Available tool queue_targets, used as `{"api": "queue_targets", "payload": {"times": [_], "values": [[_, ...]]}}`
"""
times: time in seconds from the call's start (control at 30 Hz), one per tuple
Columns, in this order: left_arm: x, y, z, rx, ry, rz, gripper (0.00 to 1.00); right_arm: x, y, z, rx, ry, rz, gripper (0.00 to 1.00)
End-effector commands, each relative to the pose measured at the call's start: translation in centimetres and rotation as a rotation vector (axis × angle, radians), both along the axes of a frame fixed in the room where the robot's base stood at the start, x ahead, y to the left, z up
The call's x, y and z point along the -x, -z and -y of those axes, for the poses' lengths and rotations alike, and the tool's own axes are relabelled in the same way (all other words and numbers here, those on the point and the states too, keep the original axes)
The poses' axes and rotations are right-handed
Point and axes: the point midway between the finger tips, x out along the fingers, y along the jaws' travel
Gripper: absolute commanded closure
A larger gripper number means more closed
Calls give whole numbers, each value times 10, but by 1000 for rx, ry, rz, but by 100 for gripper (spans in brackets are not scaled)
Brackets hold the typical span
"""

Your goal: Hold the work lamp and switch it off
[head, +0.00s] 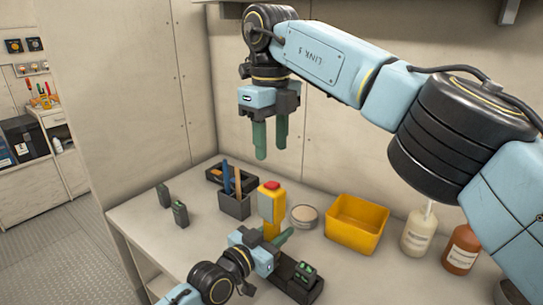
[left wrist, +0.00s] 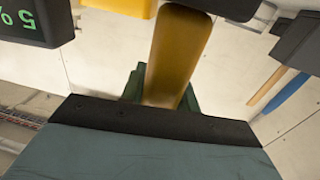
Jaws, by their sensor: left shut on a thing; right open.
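The work lamp (head: 268,207) is a yellow upright post with a red button (head: 272,185) on top, standing at the bench's middle. My left gripper (head: 274,238) is shut on its lower part; in the left wrist view the yellow post (left wrist: 180,50) sits between the green fingers (left wrist: 160,98). My right gripper (head: 271,139) is open and empty, fingers pointing down, well above the red button and apart from it. I cannot tell whether the lamp is lit. The lamp's base is hidden behind my left gripper.
A black holder (head: 234,206) with blue and orange sticks stands left of the lamp. A round tin (head: 304,215), a yellow bin (head: 356,224) and two bottles (head: 418,232) stand right. A black device (head: 297,282) is in front. Two small dark items (head: 180,214) lie left.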

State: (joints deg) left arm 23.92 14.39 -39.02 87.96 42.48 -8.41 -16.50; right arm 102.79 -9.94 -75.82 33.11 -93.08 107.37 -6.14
Motion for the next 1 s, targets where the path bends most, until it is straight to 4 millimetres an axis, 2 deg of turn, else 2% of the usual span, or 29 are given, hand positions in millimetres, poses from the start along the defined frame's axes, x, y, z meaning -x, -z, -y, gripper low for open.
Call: {"api": "queue_targets", "payload": {"times": [0.43,0.47,0.63,1.0], "values": [[0,1,0,1,0,-2,100,0,-5,0,-1,0,-1,58],[0,1,0,1,0,-2,68,0,-5,0,0,0,0,58],[0,0,0,1,0,-2,46,0,-5,0,0,0,0,58],[3,1,-3,-1,0,-2,44,0,-5,0,0,1,0,58]]}}
